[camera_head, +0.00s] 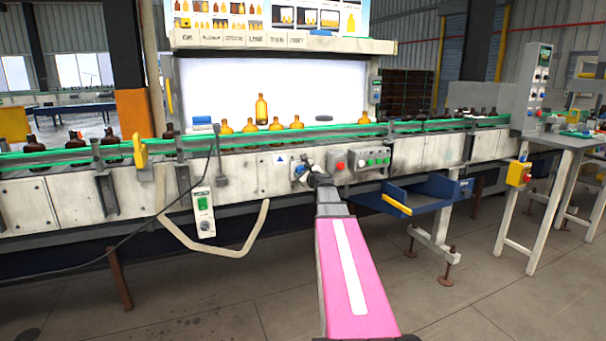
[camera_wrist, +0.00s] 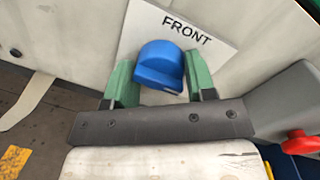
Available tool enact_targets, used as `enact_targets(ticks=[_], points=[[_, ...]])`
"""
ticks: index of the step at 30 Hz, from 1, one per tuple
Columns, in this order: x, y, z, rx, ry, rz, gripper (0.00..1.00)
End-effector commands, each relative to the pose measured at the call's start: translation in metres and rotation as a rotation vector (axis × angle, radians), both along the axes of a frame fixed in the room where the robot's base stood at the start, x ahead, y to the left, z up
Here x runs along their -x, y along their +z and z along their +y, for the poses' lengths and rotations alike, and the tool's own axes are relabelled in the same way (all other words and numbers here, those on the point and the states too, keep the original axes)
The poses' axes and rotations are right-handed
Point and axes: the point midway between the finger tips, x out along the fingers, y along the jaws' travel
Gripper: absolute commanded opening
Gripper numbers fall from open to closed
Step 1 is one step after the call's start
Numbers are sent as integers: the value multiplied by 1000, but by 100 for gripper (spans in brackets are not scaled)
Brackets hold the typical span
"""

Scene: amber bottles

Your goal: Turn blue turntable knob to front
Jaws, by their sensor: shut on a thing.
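The blue turntable knob (camera_wrist: 160,66) sits on a white plate (camera_wrist: 205,30) marked "FRONT" on the machine's front panel. In the wrist view my gripper (camera_wrist: 160,78) has its two green fingers on either side of the knob, shut on it. In the head view the knob (camera_head: 300,170) is a small blue spot at the end of my arm, beside my gripper (camera_head: 308,176), which partly covers the plate. I cannot tell exactly which way the knob points.
A blue tray (camera_head: 425,196) juts out below right. A hanging control box (camera_head: 203,212) is at left. Amber bottles (camera_head: 262,109) stand on the conveyor above.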

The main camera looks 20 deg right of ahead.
Motion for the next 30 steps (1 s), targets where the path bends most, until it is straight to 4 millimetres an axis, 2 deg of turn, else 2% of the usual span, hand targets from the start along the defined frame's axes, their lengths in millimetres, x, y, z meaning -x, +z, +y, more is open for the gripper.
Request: enact_targets(ticks=[11,30], points=[[0,1,0,171,-1,-7,27],[0,2,1,767,-2,-27,27]])
